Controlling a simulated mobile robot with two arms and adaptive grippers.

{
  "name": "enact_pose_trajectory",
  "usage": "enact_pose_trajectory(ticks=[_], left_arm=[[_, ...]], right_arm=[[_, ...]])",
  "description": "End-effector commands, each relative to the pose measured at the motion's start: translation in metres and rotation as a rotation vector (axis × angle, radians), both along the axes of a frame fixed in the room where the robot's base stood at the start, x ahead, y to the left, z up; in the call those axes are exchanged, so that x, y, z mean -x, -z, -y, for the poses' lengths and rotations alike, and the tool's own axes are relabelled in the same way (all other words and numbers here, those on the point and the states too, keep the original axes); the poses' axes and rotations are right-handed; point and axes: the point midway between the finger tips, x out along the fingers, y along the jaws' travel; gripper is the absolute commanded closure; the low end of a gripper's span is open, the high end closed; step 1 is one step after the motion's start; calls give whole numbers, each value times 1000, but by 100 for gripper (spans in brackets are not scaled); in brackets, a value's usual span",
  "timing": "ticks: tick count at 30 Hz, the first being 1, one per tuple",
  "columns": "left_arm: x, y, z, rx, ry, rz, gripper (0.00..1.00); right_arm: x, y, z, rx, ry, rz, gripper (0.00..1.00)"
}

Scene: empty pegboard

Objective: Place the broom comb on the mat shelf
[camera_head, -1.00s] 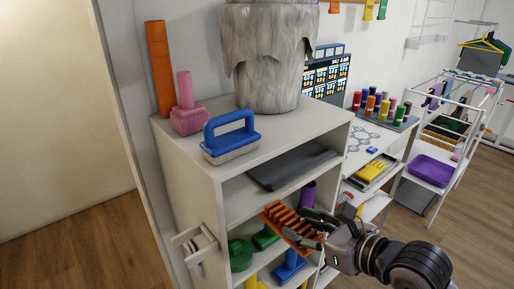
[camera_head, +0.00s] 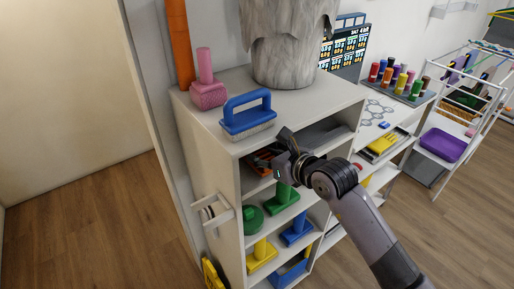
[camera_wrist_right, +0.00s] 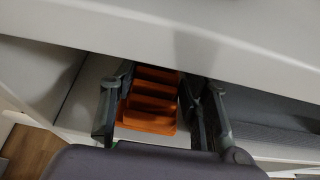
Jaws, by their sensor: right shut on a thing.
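The orange broom comb (camera_head: 260,160) is partly hidden in the head view, inside the top compartment of the white shelf unit. My right gripper (camera_head: 284,158) reaches in through the open front and is shut on it. In the right wrist view the ridged comb (camera_wrist_right: 152,105) sits between the two fingers of my right gripper (camera_wrist_right: 158,108). The dark grey mat (camera_head: 318,136) lies on the same shelf, and in the wrist view the mat (camera_wrist_right: 265,135) is to the right of the comb. I cannot tell whether the comb touches the shelf. My left gripper is not in view.
The unit's top board (camera_wrist_right: 190,35) is close above the gripper. On it stand a blue-handled brush (camera_head: 248,115), a pink brush (camera_head: 207,92) and a grey pot (camera_head: 290,70). Lower shelves hold a green brush (camera_head: 283,197), a blue brush (camera_head: 297,232) and a yellow brush (camera_head: 262,255).

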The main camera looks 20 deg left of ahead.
Motion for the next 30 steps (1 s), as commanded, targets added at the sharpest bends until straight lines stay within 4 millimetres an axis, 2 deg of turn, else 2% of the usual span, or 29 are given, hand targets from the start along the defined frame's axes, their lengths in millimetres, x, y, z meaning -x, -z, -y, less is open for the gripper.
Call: enact_pose_trajectory(ticks=[1,6,10,21,22,25,30], left_arm=[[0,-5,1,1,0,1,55],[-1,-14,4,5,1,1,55],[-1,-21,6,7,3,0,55],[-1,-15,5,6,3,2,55],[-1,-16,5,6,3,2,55],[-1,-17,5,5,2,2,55],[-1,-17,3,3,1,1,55]], right_arm=[[-4,-5,-7,-3,-2,1,94],[-20,-3,-28,-2,-1,0,94],[-19,11,-25,-2,0,0,94],[-19,18,-25,-3,0,2,94],[-19,18,-24,-1,0,1,56],[-19,17,-24,-1,0,1,50],[-18,17,-24,-1,0,1,49]])
